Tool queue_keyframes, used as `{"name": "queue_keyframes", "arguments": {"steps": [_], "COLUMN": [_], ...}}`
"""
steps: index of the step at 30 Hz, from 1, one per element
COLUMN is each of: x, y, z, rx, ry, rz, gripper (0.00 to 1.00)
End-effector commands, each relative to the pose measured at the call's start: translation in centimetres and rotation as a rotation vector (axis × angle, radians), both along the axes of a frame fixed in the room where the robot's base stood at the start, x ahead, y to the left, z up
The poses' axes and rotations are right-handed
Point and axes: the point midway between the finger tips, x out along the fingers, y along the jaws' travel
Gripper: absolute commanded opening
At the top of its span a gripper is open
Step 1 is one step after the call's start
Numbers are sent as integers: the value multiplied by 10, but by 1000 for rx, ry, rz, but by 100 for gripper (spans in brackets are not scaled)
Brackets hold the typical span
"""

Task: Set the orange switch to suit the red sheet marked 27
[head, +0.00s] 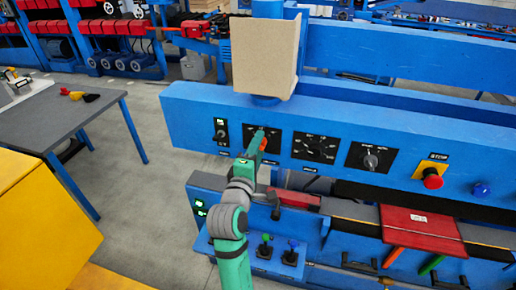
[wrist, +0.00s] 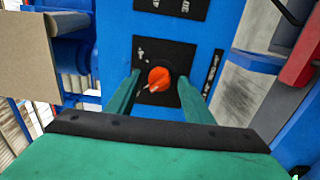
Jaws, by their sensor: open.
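The orange switch (head: 264,145) is a round knob on a black plate on the blue panel, partly hidden by my gripper (head: 257,139) in the head view. In the wrist view the orange switch (wrist: 159,78) sits between the two green fingers of my gripper (wrist: 160,82). The fingers are open, with a gap on each side of the knob. A pale mark on the knob points to the lower left in the wrist view. The plate's small markings are unreadable. The red sheet (head: 420,232) lies at the right on the machine; its white label is too small to read.
Other dials (head: 316,147) and a grey knob (head: 370,160) are on the same panel. A red stop button (head: 432,179) and a blue button (head: 481,190) are further right. A beige board (head: 265,58) stands above the panel. A grey table (head: 70,118) is at the left.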

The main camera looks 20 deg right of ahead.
Motion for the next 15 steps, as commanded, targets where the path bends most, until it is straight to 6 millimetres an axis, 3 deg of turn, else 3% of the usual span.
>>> {"name": "queue_keyframes", "arguments": {"steps": [3, 9, 15], "x": [0, 0, 0], "y": [0, 0, 1], "z": [0, 0, 0], "rx": [0, 0, 6], "ry": [0, 0, -4], "rz": [0, 0, 1], "gripper": [47, 6, 6]}}
